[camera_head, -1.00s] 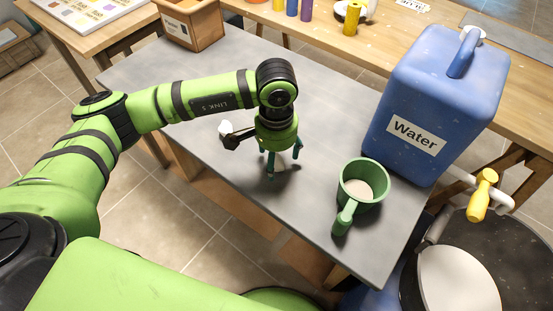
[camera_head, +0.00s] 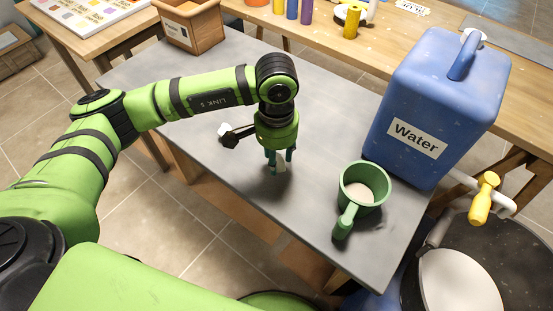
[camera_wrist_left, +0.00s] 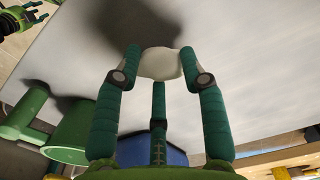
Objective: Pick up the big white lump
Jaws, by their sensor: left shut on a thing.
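The white lump (camera_wrist_left: 160,63) is between the fingers of my left gripper (camera_wrist_left: 157,70) in the left wrist view. The fingers are shut on it, one at each side and a third behind. In the head view my left gripper (camera_head: 279,168) points down at the grey table, and only a small pale part of the lump (camera_head: 281,167) shows among the fingers. I cannot tell whether the lump touches the table. My right gripper (camera_wrist_left: 36,12) shows small at the top left of the wrist view, its fingers apart; it is outside the head view.
A green cup (camera_head: 352,196) with pale contents stands right of my left gripper on the grey table (camera_head: 330,110). A blue water container (camera_head: 440,100) stands at the table's right end. A wooden box (camera_head: 190,27) stands at the back left.

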